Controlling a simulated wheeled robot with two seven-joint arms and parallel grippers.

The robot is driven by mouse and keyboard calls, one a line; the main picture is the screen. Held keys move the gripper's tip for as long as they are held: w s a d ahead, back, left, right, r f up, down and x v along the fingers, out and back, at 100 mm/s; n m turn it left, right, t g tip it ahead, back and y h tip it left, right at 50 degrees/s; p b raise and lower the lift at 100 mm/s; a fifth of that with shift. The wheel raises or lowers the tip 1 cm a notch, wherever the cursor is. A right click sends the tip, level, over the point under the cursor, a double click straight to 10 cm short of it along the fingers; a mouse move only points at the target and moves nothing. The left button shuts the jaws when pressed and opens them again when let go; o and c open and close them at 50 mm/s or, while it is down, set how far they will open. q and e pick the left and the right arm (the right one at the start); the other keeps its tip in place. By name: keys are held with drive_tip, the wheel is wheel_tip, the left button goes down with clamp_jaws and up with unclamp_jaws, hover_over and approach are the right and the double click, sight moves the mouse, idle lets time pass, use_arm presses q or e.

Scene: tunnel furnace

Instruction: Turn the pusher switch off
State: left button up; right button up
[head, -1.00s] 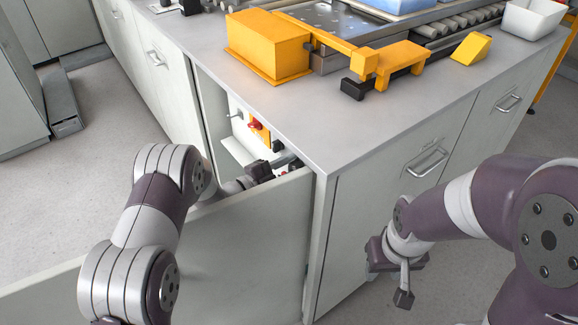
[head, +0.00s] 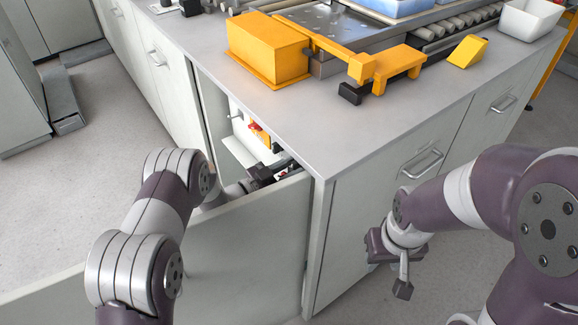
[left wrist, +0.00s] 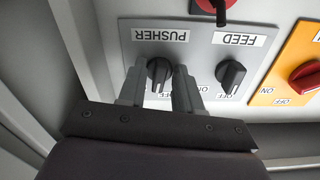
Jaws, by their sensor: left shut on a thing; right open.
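The black pusher switch knob (left wrist: 158,72) sits on a grey panel (left wrist: 205,30) under an upside-down PUSHER label in the left wrist view. My left gripper (left wrist: 160,80) has one finger on each side of this knob and is shut on it. The OFF mark beside it is partly covered by a finger. In the head view, my left gripper (head: 270,172) reaches into the open cabinet behind its door, and the pusher knob is hidden there. My right gripper (head: 398,268) hangs open and empty in front of the cabinet.
The feed knob (left wrist: 231,76) is close beside the pusher knob. A yellow plate with a red switch (left wrist: 306,76) is further right. The open cabinet door (head: 240,235) stands by my left arm. The counter (head: 330,125) above carries a yellow pusher housing (head: 268,48).

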use_arm(q)
drive_tip(key=shift+n, duration=0.8)
drive_tip(key=o, duration=0.7)
drive_tip(key=p+v, duration=0.2)
drive_tip(key=v, duration=1)
drive_tip(key=shift+s+a, duration=0.25)
